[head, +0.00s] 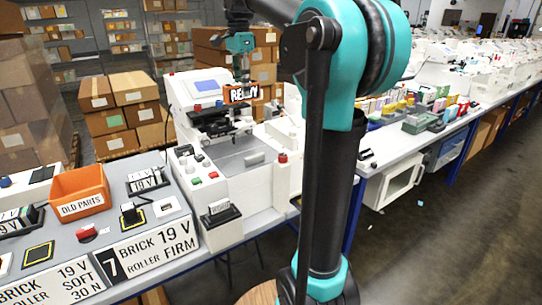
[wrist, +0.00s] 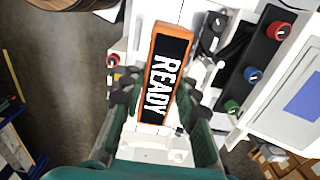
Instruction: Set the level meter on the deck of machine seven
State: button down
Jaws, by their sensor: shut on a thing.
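My gripper (head: 241,72) is shut on an orange-framed meter (head: 240,93) with a black face reading READY, which I take to be the level meter. In the wrist view the meter (wrist: 168,75) sits lengthwise between the two dark fingers of my gripper (wrist: 162,92). In the head view it hangs in front of the white machine's upper body (head: 199,83), above its grey deck (head: 240,161). The meter is apart from the deck. A plate (head: 152,252) on the bench front reads 7 BRICK ROLLER 19 V FIRM. The wrist view shows red, blue and green knobs (wrist: 253,75) close by.
An orange OLD PARTS bin (head: 80,193) and small black-and-white labelled devices (head: 147,180) stand on the grey bench to the left. A red button (head: 282,157) stands at the deck's right. More white machines line the bench at right. Cardboard boxes (head: 125,105) are stacked behind.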

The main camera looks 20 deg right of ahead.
jog(key=f, duration=2)
jog(key=shift+d, duration=0.2)
jog(key=c, duration=1.1)
grip_release()
jog(key=shift+f, duration=0.1)
jog(key=shift+c, duration=0.2)
notch_tip(320, 180, up, 12)
jog(key=shift+r, duration=0.2)
jog(key=shift+s, duration=0.1)
